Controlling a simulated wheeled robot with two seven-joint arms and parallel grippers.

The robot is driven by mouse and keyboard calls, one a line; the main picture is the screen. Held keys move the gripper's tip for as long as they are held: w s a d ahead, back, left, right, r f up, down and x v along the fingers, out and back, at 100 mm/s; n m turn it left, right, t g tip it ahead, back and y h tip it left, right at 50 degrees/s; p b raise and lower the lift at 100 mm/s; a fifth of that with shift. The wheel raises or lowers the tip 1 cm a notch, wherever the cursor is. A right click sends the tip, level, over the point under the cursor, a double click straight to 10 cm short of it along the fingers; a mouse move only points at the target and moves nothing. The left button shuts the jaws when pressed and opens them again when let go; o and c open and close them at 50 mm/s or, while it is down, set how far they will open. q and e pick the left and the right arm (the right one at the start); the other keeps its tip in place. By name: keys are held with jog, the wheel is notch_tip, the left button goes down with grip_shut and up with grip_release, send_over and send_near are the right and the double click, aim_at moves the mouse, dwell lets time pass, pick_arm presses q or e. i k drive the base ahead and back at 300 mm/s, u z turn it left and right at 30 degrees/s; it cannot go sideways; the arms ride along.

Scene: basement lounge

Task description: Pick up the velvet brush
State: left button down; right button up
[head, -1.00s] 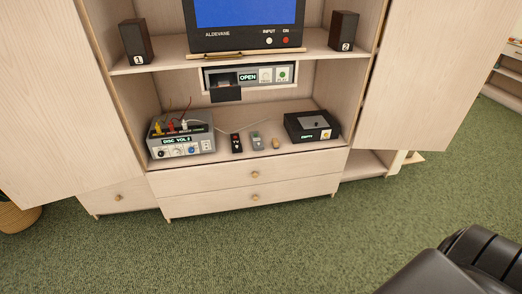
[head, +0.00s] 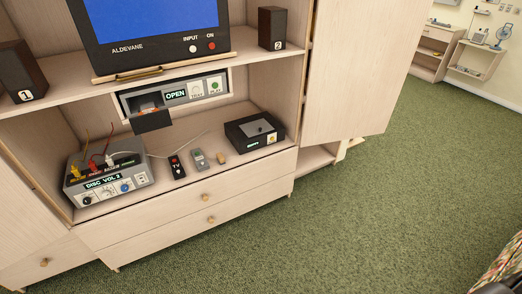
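A small tan, rounded block (head: 221,158) stands on the cabinet's lower shelf, between a grey handheld device (head: 199,160) and a black box (head: 255,132). It may be the velvet brush, but it is too small to tell for sure. Neither of my grippers shows in the head view, and nothing hides the block.
A black TV remote (head: 177,167) and a grey disc unit (head: 109,176) with coloured plugs stand left of the block. Above is a player slot marked OPEN (head: 175,93) with a dark flap. An open cabinet door (head: 352,75) stands at right. Green carpet (head: 330,220) in front is clear.

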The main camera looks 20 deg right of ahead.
aim_at(221, 159)
jog(key=z, duration=0.35)
jog(key=i, duration=0.8)
jog(key=u, duration=0.55)
jog(key=i, duration=0.9)
jog(key=u, duration=0.85)
